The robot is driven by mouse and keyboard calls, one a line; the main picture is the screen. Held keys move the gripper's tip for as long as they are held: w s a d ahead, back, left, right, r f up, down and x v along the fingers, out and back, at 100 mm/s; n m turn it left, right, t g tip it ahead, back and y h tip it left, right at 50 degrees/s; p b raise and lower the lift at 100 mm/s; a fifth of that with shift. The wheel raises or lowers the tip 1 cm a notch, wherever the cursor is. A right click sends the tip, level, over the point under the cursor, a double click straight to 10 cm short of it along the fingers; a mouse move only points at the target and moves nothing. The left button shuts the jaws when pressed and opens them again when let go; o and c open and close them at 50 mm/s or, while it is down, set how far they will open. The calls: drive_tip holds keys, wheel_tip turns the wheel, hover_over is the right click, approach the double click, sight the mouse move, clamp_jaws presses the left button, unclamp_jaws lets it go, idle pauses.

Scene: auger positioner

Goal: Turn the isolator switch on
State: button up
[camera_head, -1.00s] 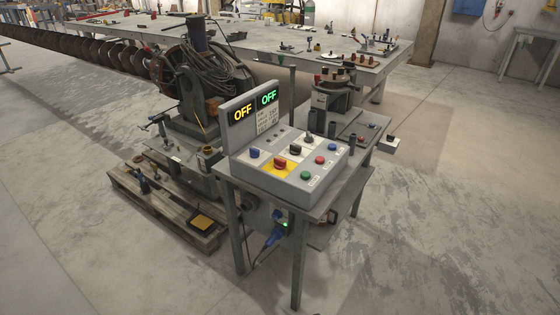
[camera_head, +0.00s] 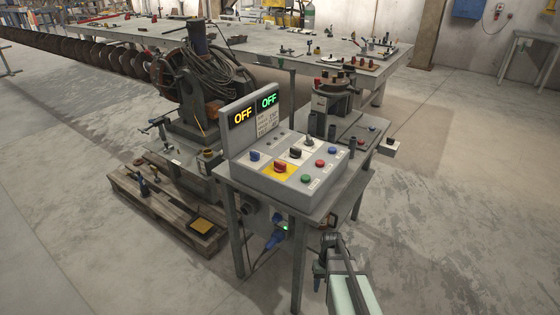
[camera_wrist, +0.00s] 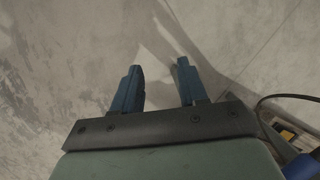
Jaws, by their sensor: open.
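The control box (camera_head: 285,180) sits on a grey metal stand in the head view. A red rotary knob on a yellow plate (camera_head: 281,168) on its sloped top looks like the isolator switch; its exact angle is too small to read. Two displays on the upright panel read OFF, one yellow (camera_head: 243,116) and one green (camera_head: 268,99). My gripper (camera_wrist: 160,68) shows in the wrist view with its two blue fingers apart and nothing between them, above bare floor. In the head view, my arm is low at the front right, below the box and apart from it.
Blue (camera_head: 255,155), black (camera_head: 295,152) and green (camera_head: 306,178) controls sit close around the red knob. A blue plug (camera_head: 275,239) and cable hang under the stand. A pallet (camera_head: 180,215) lies to the left.

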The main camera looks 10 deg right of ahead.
drive_tip(key=w+d+r+t, duration=0.1)
drive_tip(key=w+d+r, duration=0.55)
drive_tip(key=r, duration=0.35)
drive_tip(key=w+d+r+t, duration=0.2)
drive_tip(key=w+d+r, duration=0.45)
drive_tip(key=r, duration=0.25)
drive_tip(key=w+d+r+t, duration=0.1)
drive_tip(key=w+d+r, duration=0.55)
drive_tip(key=r, duration=0.35)
wheel_tip(320, 180, up, 24)
drive_tip(key=f+n+g+h, duration=0.1)
drive_tip(key=n, duration=1)
hover_over(280, 162)
wheel_tip(280, 162, down, 13)
drive_tip(key=shift+s+r, duration=0.1)
drive_tip(key=shift+r, duration=0.05)
clamp_jaws()
